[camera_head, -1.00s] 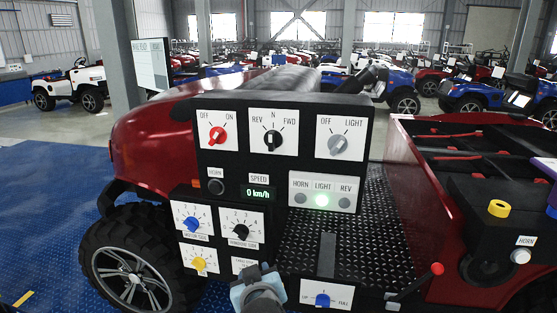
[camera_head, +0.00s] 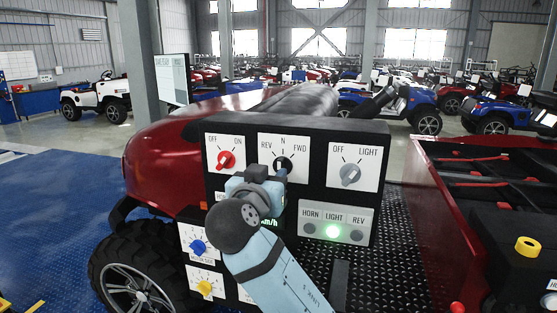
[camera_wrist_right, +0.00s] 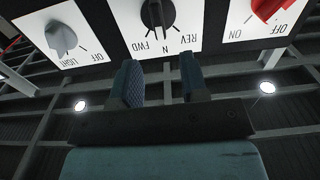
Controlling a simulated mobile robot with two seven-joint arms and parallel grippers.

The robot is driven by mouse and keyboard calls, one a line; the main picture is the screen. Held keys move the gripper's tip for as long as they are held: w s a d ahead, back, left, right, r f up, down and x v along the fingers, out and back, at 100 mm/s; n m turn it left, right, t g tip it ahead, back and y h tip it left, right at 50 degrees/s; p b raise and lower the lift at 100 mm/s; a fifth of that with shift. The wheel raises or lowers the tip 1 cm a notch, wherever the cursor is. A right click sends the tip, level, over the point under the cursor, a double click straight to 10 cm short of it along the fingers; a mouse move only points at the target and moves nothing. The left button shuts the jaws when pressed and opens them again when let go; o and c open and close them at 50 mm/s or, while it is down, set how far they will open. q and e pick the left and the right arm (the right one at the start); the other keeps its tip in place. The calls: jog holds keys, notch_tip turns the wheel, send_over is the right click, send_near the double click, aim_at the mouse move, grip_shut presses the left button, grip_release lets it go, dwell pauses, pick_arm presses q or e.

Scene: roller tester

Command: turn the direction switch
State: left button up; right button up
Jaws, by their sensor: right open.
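The direction switch (camera_head: 285,161) is a black knob on a white plate marked REV, N and FWD, at the top middle of the black panel. It also shows in the right wrist view (camera_wrist_right: 157,13), upside down, with its pointer toward N. My right gripper (camera_head: 276,179) is just in front of the lower part of that plate and partly hides it. In the right wrist view its two fingers (camera_wrist_right: 162,80) are apart with nothing between them, and the knob lies beyond their tips. No contact is visible. My left gripper is not in view.
A red OFF/ON knob (camera_head: 226,159) sits left of the direction switch, and a grey OFF/LIGHT knob (camera_head: 350,174) sits right. Below right, an indicator plate (camera_head: 310,216) has its green LIGHT lamp lit. My right arm covers the speed display and several lower knobs.

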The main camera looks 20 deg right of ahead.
aim_at(279, 164)
jog(key=p+x, duration=0.1)
jog(key=x, duration=0.5)
jog(key=shift+w+d, duration=0.2)
jog(key=shift+w, duration=0.05)
